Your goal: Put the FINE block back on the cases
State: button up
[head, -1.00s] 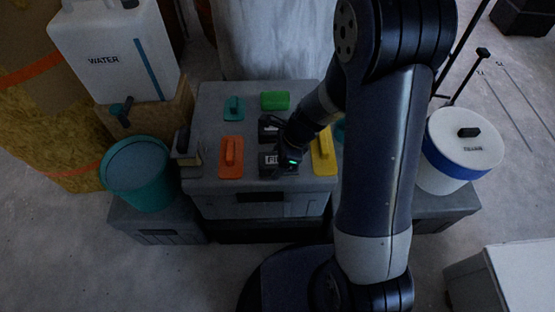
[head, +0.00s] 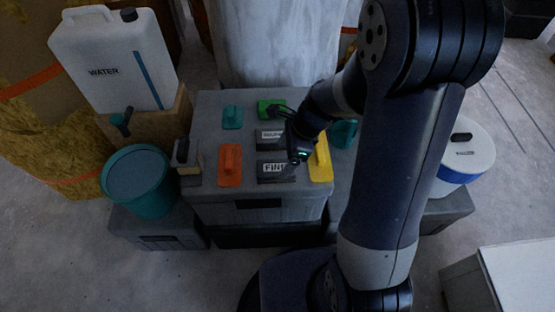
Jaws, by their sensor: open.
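The FINE block (head: 273,170) is a dark block with a white label reading FINE. It lies on the grey cases (head: 210,205), near the front edge, between an orange float (head: 230,166) and a yellow float (head: 321,160). My gripper (head: 290,138) is just above and behind the FINE block, over the right part of the case top, and looks empty. Its fingertips are partly hidden by its own dark body. Another dark block with a white label (head: 270,138) lies behind the FINE block; its word is too small to read surely.
A green block (head: 270,107) and a teal float (head: 232,117) lie farther back on the cases. A brush-like tool (head: 186,158) is at the left edge. A teal bucket (head: 140,182), a WATER canister (head: 115,60) and a white lidded bucket (head: 465,150) flank the cases.

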jog(key=p+v, duration=0.1)
jog(key=v, duration=0.4)
